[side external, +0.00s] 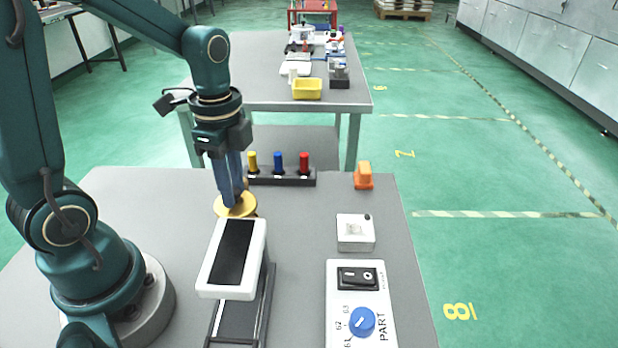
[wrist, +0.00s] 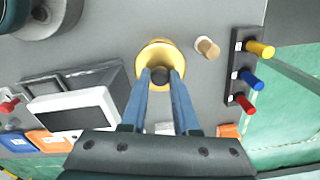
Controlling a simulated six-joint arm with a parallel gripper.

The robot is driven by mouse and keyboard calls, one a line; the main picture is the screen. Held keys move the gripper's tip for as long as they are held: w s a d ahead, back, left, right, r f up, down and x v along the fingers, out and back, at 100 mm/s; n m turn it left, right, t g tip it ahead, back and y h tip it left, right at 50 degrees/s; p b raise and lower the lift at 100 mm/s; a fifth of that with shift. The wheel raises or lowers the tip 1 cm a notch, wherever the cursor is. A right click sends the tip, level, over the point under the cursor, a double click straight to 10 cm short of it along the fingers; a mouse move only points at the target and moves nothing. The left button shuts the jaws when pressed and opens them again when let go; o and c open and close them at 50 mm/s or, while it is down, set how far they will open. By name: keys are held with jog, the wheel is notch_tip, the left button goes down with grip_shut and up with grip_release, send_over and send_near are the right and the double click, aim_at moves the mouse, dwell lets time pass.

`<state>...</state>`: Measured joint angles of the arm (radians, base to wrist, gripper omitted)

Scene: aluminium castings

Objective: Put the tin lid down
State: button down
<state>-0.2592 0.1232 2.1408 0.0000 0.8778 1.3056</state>
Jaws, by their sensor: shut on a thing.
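The tin lid (side external: 238,210) is a round, gold-coloured disc with a dark knob, seen in the side view near the middle of the grey table. In the wrist view the lid (wrist: 155,48) lies beyond my fingertips, and its knob (wrist: 160,76) is between them. My gripper (side external: 234,200) points down and is shut on the lid's knob. The gripper (wrist: 161,80) also shows in the wrist view, with one blue finger on each side of the knob. I cannot tell whether the lid touches the table or hangs just above it.
A rack (side external: 282,177) with yellow, blue and red pegs stands behind. A tan cylinder (wrist: 207,47) stands between lid and rack. A white device with a dark screen (side external: 233,258) is close in front. A white box (side external: 355,232) and switch panel (side external: 361,310) are at right.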

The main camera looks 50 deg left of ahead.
aim_at(236, 196)
jog(key=shift+w+d+f, duration=0.1)
jog(key=shift+d+f, duration=0.05)
jog(key=shift+f, duration=1.75)
jog(key=shift+f, duration=0.25)
jog(key=c, duration=0.7)
grip_release()
jog(key=shift+o, duration=0.2)
